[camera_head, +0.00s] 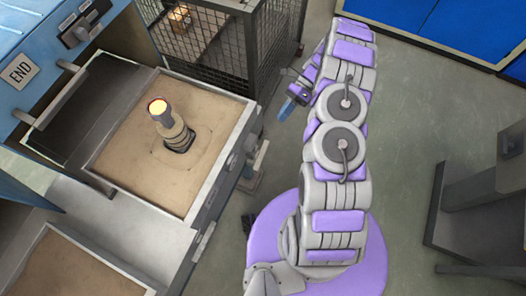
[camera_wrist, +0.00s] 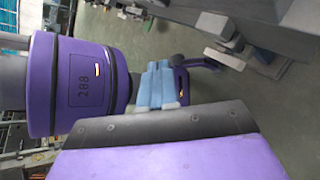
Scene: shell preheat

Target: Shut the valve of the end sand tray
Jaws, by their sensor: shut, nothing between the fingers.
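The end sand tray (camera_head: 222,162) is a metal-rimmed box of tan sand under a blue panel with an END plate (camera_head: 21,71). A dark shell (camera_head: 172,126) with a glowing tip stands in its sand. Fittings (camera_head: 252,166) on the tray's right side look like its valve; I cannot tell its setting. Similar grey and blue fittings (camera_wrist: 225,52) show in the wrist view, but I cannot tell if they are the same. My gripper (camera_head: 287,108) is shut and empty, apart from the tray, to the right of its upper right corner. Its blue fingers (camera_wrist: 156,86) show in the wrist view.
A dark wire-mesh cage (camera_head: 222,48) stands behind the tray. Another sand tray (camera_head: 80,266) is at the lower left. A grey stand (camera_head: 478,190) is at the right and blue cabinets (camera_head: 440,30) at the upper right. Open floor (camera_head: 410,110) lies right of my arm.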

